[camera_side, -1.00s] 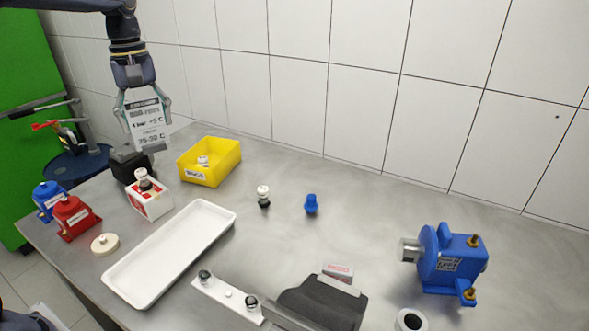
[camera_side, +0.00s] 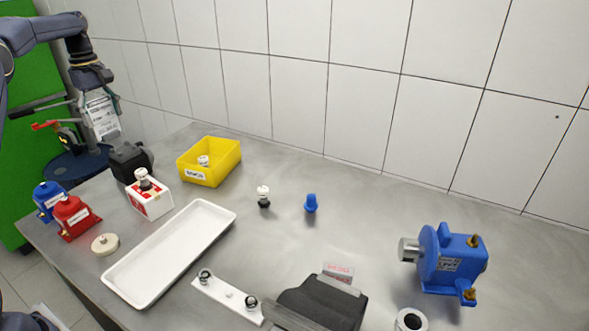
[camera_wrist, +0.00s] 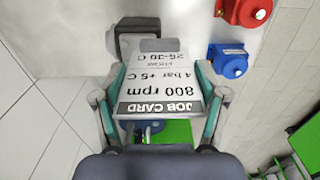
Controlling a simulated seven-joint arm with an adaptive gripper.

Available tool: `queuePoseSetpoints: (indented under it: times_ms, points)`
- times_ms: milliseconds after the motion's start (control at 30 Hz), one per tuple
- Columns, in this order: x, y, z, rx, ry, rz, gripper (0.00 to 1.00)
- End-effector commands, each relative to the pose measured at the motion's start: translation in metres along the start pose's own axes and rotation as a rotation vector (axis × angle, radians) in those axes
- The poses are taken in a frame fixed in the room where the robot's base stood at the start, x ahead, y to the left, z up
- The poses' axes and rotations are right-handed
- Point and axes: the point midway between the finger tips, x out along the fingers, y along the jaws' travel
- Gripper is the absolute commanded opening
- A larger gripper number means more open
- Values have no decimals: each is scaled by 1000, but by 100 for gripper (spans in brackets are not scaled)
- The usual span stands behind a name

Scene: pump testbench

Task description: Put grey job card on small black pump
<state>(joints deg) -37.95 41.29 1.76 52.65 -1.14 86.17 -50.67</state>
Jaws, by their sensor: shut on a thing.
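The grey job card (camera_side: 102,118) is a light printed sheet headed "JOB CARD". It hangs in my gripper (camera_side: 102,104) in the side view. In the wrist view the card (camera_wrist: 155,82) fills the space between the fingers of my gripper (camera_wrist: 160,95), which is shut on it. The small black pump (camera_side: 131,161) stands on the table at the far left corner. The card is above the table, to the upper left of the pump in the side view, and apart from it there. In the wrist view the pump (camera_wrist: 140,28) lies beyond the card's far edge, partly hidden by it.
A red-and-white box (camera_side: 150,203), a yellow bin (camera_side: 232,158) and a white tray (camera_side: 125,277) stand near the pump. A blue pump (camera_side: 46,196) and a red pump (camera_side: 72,213) stand at the left edge. The green cabinet (camera_side: 30,150) is behind my arm.

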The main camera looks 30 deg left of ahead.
Motion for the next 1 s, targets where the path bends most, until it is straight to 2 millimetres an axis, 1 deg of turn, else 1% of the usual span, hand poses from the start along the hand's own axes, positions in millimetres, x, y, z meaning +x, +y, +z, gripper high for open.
queuePoseSetpoints:
  times_ms: [33, 100, 200, 367, 400, 600, 967, 1000]
  points:
    - [11, 7, -5, -1, -1, -1, 38]
    - [22, 15, -10, 0, 0, 0, 38]
    - [31, 22, -14, 0, 0, 1, 38]
    - [40, 28, -18, 1, 0, 2, 38]
    - [44, 30, -19, 1, 0, 1, 38]
    - [70, 29, -18, 0, 0, 0, 38]
    - [74, 29, -18, 1, 1, 1, 38]
    - [74, 29, -18, 1, 1, 2, 75]
